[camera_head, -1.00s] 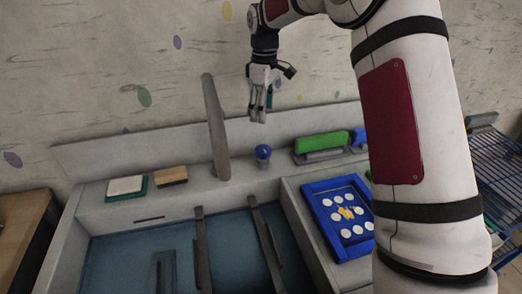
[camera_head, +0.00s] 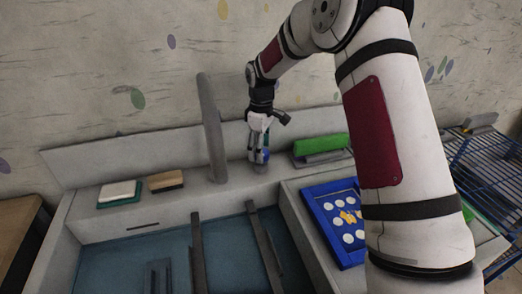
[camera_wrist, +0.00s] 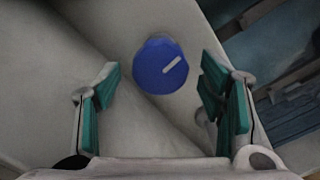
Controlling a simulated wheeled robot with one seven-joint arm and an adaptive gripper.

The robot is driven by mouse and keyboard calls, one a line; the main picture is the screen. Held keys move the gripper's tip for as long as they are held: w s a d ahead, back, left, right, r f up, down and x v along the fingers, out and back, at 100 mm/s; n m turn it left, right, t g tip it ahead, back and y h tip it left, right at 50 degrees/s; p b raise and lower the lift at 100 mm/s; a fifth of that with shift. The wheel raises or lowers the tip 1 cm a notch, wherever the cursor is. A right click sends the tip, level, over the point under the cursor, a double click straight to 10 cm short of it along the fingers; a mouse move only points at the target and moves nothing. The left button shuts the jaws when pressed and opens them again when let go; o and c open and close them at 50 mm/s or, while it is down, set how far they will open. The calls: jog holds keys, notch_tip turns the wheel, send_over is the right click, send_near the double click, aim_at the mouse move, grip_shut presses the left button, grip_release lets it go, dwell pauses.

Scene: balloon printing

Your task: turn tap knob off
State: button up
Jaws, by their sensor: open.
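The tap knob is a round blue knob (camera_wrist: 160,66) with a white pointer line. In the wrist view it lies ahead of the fingertips, centred between them, with its line slanting up to the right. In the head view the knob (camera_head: 265,155) is partly hidden behind my fingers, on the sink's back ledge right of the tall grey tap post (camera_head: 212,130). My gripper (camera_wrist: 158,88) is open and empty, with green pads on both fingers. In the head view my gripper (camera_head: 258,158) points down at the knob. I cannot tell whether it touches the knob.
A sink basin (camera_head: 110,262) with dark rails lies in front. A white block on a green base (camera_head: 119,193) and a brown block (camera_head: 166,181) sit left on the ledge. A green block (camera_head: 320,143) and a blue tray (camera_head: 318,212) are on the right.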

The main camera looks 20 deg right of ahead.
jog(key=shift+f, duration=0.35)
jog(key=shift+c, duration=0.6)
jog(key=c, duration=1.1)
jog(key=shift+o, duration=0.2)
jog(key=shift+m+b, duration=0.3)
jog(key=shift+m, duration=0.5)
jog(key=o, duration=1.2)
notch_tip(320, 180, up, 12)
